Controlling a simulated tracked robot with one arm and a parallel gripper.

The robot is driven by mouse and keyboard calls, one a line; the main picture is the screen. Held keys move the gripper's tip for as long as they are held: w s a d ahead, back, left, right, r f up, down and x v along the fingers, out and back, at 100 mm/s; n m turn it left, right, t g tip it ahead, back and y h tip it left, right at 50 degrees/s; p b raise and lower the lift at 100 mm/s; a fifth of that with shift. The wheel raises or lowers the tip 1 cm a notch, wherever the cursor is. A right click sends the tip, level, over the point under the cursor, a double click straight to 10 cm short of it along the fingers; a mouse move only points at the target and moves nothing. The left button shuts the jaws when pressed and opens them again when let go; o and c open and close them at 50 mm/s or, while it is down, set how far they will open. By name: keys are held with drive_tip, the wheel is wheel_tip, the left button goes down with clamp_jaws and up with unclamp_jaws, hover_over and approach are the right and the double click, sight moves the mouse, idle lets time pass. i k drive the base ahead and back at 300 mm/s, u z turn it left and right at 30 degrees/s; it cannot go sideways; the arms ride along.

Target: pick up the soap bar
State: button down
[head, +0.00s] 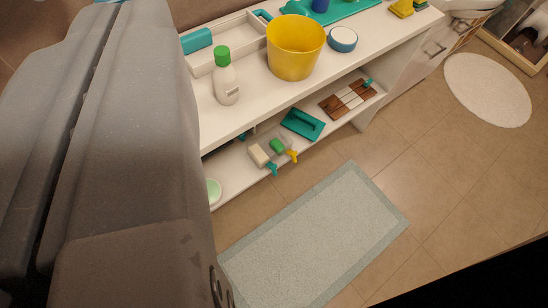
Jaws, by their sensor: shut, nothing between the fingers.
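I cannot tell for certain which thing is the soap bar. A cream block (258,155) on the lower shelf looks like a bar, with a small green block (277,146) beside it. A teal block (197,41) lies at the left of the white tray on the upper top. A pale green round piece (213,190) shows at the left end of the lower shelf, partly hidden by my arm. Large grey parts of my arm fill the left of the view. No gripper fingers can be made out, and nothing is seen held.
A yellow bucket (294,50), a white bottle with green cap (226,80) and a blue-white round tin (342,40) stand on the white upper top (268,108). A teal brush-like tool (303,124) lies on the lower shelf. A grey-green mat (315,235) covers open tiled floor.

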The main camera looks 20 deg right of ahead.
sight(276, 145)
drive_tip(key=z, duration=0.05)
drive_tip(key=k, duration=0.4)
drive_tip(key=z, duration=0.1)
drive_tip(key=i, duration=1.15)
drive_tip(key=z, duration=1.05)
drive_tip(key=i, duration=0.55)
drive_tip(key=z, duration=0.35)
